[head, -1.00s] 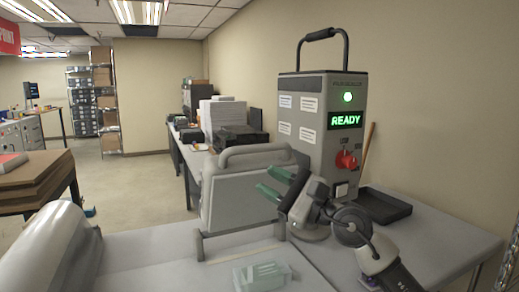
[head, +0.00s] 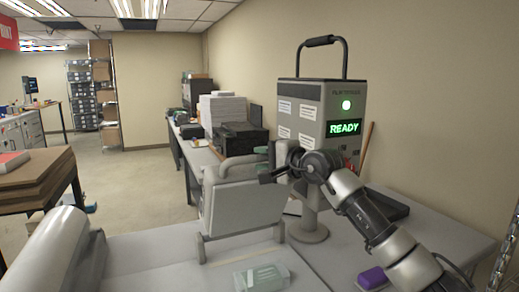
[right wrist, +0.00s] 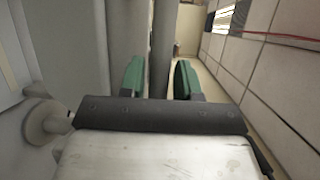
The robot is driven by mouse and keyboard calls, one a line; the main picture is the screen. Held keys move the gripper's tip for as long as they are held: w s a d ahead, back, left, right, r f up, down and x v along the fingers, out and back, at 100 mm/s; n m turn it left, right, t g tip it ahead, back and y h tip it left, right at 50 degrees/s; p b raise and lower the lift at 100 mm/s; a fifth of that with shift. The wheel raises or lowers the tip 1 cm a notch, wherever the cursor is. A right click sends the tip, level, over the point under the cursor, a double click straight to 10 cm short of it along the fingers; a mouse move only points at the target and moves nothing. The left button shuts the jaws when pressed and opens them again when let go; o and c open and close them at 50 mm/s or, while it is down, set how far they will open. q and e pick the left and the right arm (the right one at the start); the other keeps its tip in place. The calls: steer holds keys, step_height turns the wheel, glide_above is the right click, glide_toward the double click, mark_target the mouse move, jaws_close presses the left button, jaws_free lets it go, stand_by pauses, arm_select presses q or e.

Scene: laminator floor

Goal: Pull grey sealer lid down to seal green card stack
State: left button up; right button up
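The grey sealer lid (head: 240,205) stands raised at the centre of the head view, with a rounded handle bar (head: 238,167) along its top. The pale green card stack (head: 262,277) lies on the flat bed in front of the lid. My right gripper (head: 266,170) is at the right end of the handle bar, its fingertips largely hidden in the head view. In the right wrist view its two green fingers (right wrist: 160,80) are apart, with a grey bar (right wrist: 163,45) between them and a gap beside the left finger. My left gripper is not in view.
A grey sealer unit (head: 308,110) with a lit READY display stands behind my right arm. A dark tray (head: 385,205) and a purple block (head: 373,278) lie on the table to the right. A grey rounded machine (head: 45,250) is at the left front.

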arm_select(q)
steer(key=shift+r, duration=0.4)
arm_select(e)
steer(key=shift+w+a+f, duration=0.15)
steer(key=shift+w+a, duration=0.3)
steer(key=shift+w, duration=0.1)
jaws_close()
steer(key=shift+s+f+b, duration=0.25)
steer(key=shift+f+b, duration=0.1)
steer(key=shift+b, duration=0.15)
arm_select(q)
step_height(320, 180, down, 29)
steer(key=b, duration=2.8)
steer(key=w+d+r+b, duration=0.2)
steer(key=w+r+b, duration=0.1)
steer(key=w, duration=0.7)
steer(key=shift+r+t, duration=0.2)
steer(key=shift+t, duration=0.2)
arm_select(e)
steer(key=s+d+f+n+t+y, duration=0.1)
steer(key=s+d+f+t+y, duration=0.1)
steer(key=s+f, duration=0.4)
steer(key=s+d+f+n+t+y, duration=0.2)
steer(key=s+f, duration=0.5)
steer(key=shift+d+y, duration=0.2)
steer(key=shift+y, duration=0.2)
